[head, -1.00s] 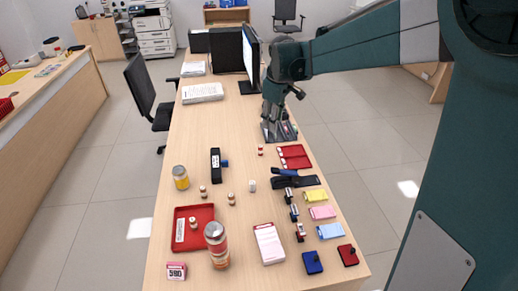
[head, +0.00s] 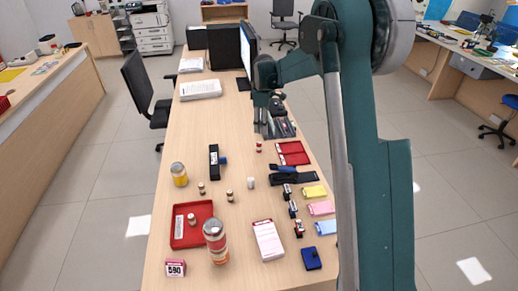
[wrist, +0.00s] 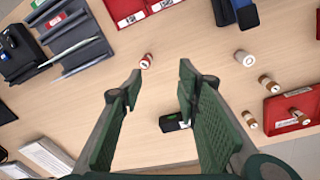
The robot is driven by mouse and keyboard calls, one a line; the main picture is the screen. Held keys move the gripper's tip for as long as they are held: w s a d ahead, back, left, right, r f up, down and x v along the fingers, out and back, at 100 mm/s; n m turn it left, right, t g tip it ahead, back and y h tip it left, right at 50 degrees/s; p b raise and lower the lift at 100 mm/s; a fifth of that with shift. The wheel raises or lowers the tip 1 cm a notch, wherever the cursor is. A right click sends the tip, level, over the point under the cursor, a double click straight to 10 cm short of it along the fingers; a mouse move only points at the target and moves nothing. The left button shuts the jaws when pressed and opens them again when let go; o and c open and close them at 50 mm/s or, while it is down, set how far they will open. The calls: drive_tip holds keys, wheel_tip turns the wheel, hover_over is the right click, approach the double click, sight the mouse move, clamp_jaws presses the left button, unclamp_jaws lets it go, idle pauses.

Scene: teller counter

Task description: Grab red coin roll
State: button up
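The red coin roll (head: 259,147) is a small red cylinder with white, standing on the counter left of the red slotted tray. In the wrist view the red coin roll (wrist: 146,61) shows just beyond the fingertips, nearer the left finger and apart from it. My gripper (head: 262,131) hangs over the counter, close to the roll on its far side. In the wrist view my gripper (wrist: 160,80) is open with nothing between its fingers.
A white roll (head: 251,183) and brown rolls (head: 229,196) stand nearer the front.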

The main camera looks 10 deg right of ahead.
drive_tip(key=n+g, duration=0.1)
drive_tip(key=n, duration=0.1)
hover_over(259, 143)
wheel_tip(259, 143, down, 10)
drive_tip(key=shift+w+f, duration=0.1)
drive_tip(key=shift+f, duration=0.05)
drive_tip(key=shift+f+b, duration=0.3)
drive_tip(key=shift+f, duration=1)
drive_tip(key=shift+f+b, duration=0.6)
drive_tip(key=shift+f, duration=2)
clamp_jaws()
